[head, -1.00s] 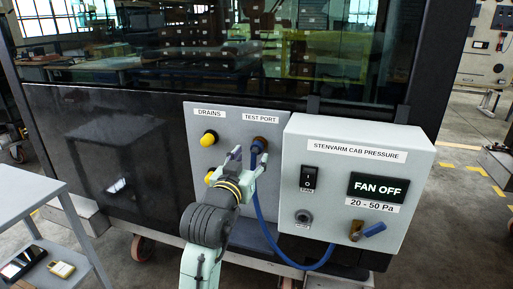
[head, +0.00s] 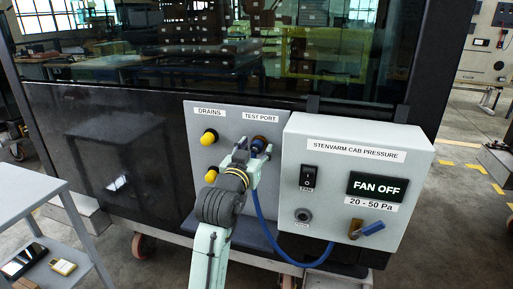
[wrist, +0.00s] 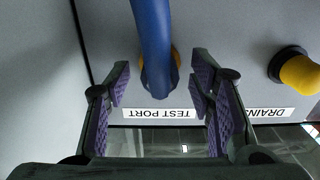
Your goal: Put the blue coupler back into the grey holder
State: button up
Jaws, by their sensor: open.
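The blue coupler (head: 259,146) sits at the brass test port on the grey panel, with its blue hose hanging down; the wrist view shows the coupler (wrist: 157,78) and hose end-on against a brass ring. My gripper (head: 248,152) is open at the coupler. In the wrist view my gripper's (wrist: 160,72) purple-padded fingers stand on either side of the coupler, with gaps visible on both sides. A round grey socket (head: 303,215), possibly the grey holder, is on the lower left of the pressure box's front and looks empty. Its small label is unreadable.
Yellow drain caps (head: 209,137) are left of the port. The blue hose (head: 283,252) loops below the box. A grey trolley (head: 30,205) stands at left.

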aim_at(254, 152)
jog(key=shift+c, duration=0.5)
grip_shut()
dwell(0.7)
jog(key=shift+b+v, duration=0.3)
jog(key=shift+v, duration=2.7)
